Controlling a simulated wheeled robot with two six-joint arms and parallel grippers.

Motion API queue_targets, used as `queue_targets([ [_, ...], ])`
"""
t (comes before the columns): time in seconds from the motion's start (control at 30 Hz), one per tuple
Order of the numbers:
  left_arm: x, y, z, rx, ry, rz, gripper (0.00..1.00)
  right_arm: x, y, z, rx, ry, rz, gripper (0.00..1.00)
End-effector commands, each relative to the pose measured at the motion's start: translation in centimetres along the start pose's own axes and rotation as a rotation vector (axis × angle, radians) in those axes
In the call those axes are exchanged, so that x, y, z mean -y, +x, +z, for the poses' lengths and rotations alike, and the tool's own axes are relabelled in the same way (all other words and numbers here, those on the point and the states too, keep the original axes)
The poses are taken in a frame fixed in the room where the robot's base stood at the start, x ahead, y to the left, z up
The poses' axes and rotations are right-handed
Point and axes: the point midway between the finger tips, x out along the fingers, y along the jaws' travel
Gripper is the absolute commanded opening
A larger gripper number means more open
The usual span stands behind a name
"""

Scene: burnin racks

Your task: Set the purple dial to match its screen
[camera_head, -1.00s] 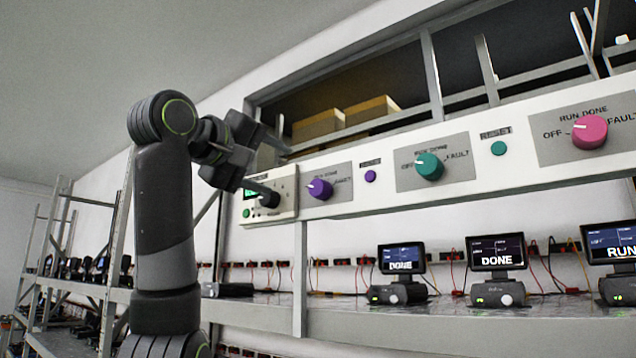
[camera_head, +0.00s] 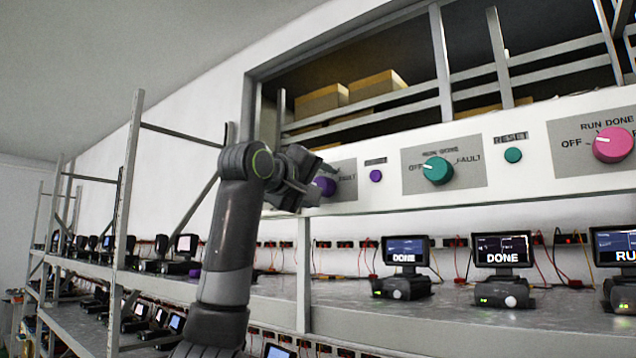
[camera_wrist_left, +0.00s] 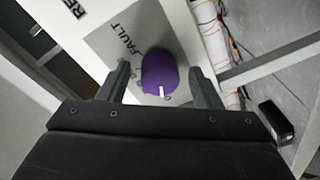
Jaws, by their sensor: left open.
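The purple dial (camera_head: 325,186) sits on the white panel, partly hidden by my left gripper (camera_head: 306,182) in the head view. In the left wrist view the purple dial (camera_wrist_left: 160,72) lies between the two spread fingers of my left gripper (camera_wrist_left: 161,88), with space visible on both sides. Its white pointer mark faces the bottom of that picture, away from the FAULT label; other labels are partly covered. The screen (camera_head: 405,251) below the purple dial reads DONE. My right gripper is not in view.
A small purple button (camera_head: 376,176) is right of the dial. A teal dial (camera_head: 438,170), teal button (camera_head: 513,155) and pink dial (camera_head: 613,145) follow along the panel. More screens stand on the shelf (camera_head: 450,318) below. Boxes (camera_head: 375,84) sit above.

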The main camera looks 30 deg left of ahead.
Motion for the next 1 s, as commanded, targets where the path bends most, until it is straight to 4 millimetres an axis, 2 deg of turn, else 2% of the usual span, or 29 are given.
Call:
queue_targets([
  [0.13, 0.03, 0.00, 0.02, 0.000, 0.000, 0.000, 0.56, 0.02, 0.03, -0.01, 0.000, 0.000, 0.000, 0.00],
  [0.47, 0.03, -0.03, 0.00, 0.000, 0.000, -0.001, 0.14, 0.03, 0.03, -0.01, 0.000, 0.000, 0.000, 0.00],
  [0.77, 0.08, -0.03, -0.01, -0.002, 0.042, 0.001, 0.14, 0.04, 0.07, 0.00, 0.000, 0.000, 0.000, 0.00],
  [1.0, 0.17, -0.02, 0.00, -0.008, 0.183, 0.009, 0.14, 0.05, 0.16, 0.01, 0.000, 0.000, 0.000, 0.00],
])
